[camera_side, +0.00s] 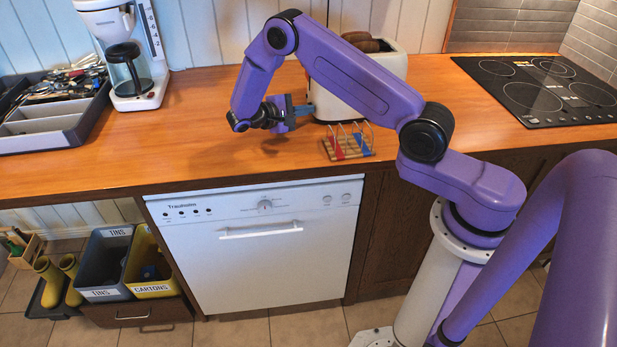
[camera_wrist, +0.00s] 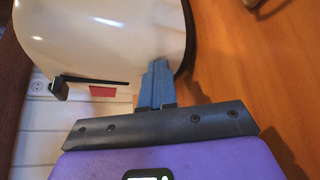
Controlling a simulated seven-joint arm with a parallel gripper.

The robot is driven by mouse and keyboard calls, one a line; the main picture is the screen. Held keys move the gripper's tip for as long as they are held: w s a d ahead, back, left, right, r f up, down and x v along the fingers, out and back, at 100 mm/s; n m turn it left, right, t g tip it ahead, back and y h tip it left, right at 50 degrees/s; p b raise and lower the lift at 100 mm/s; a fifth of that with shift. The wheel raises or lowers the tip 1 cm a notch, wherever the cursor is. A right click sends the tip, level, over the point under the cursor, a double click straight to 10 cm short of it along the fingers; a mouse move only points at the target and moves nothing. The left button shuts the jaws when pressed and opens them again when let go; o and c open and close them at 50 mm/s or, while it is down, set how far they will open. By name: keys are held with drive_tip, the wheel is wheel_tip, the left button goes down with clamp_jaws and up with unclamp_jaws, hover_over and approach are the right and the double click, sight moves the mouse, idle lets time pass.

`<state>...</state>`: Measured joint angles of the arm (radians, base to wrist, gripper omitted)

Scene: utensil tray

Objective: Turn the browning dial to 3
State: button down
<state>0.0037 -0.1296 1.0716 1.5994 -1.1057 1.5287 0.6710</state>
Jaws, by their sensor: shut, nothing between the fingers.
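The cream toaster (camera_side: 325,95) stands at the back of the counter, partly behind my arm, with dark brown slices (camera_side: 368,43) at its top. In the wrist view the toaster (camera_wrist: 105,35) fills the upper left, with a dark lever (camera_wrist: 58,88) on its end. My gripper (camera_side: 308,109) is at the toaster's left end. In the wrist view its blue fingers (camera_wrist: 158,72) are together, empty, with their tips at or very near the toaster's end face; contact cannot be told. The browning dial and its marks cannot be made out in either view.
A toast rack (camera_side: 348,148) with red and blue parts stands in front of the toaster. A coffee maker (camera_side: 150,95) and a cutlery tray (camera_side: 40,143) stand to the left, a black hob (camera_side: 540,90) to the right. The counter left of my gripper is clear.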

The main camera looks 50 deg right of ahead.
drive_tip(key=shift+w+d+r, duration=0.1)
drive_tip(key=shift+d+r, duration=0.05)
drive_tip(key=shift+r, duration=0.2)
drive_tip(key=shift+s+a+r, duration=0.2)
drive_tip(key=shift+s+a, duration=0.05)
drive_tip(key=shift+w+a, duration=1.9)
drive_tip(key=shift+a, duration=0.25)
drive_tip(key=shift+w+a, duration=0.1)
drive_tip(key=shift+a, duration=0.05)
